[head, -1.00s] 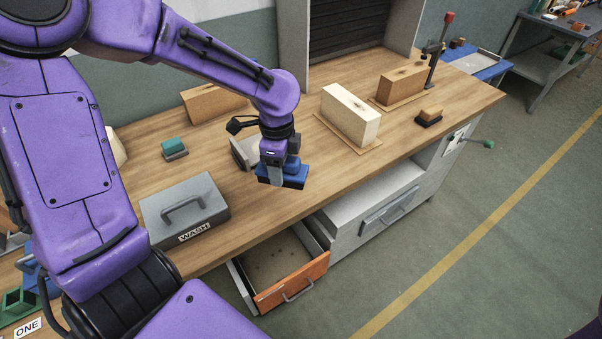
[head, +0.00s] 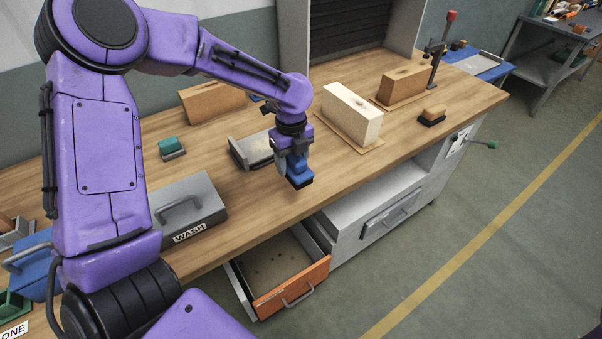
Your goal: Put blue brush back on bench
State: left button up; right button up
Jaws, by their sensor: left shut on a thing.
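The blue brush (head: 298,170) has a blue body and a dark bristle underside. My left gripper (head: 291,158) is shut on it and holds it, tilted, near the front part of the wooden bench (head: 240,235). I cannot tell whether the brush touches the bench top. The gripper fingers hide part of its upper body. My right gripper is not in view.
A grey WASH box (head: 188,208) stands left of the brush. A grey tray (head: 252,150) lies behind it, and a cream brick (head: 351,112) stands to the right. An open orange-fronted drawer (head: 290,288) juts out below. A wooden-topped brush (head: 433,114) sits farther right.

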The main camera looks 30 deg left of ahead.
pick_arm(q)
jog(key=w+f, duration=0.3)
jog(key=shift+f, duration=0.35)
jog(key=shift+f+p, duration=0.3)
jog(key=shift+f, duration=1.2)
jog(key=o, duration=1)
jog(key=shift+d+f, duration=0.1)
notch_tip(320, 180, up, 12)
jog(key=shift+b, duration=0.45)
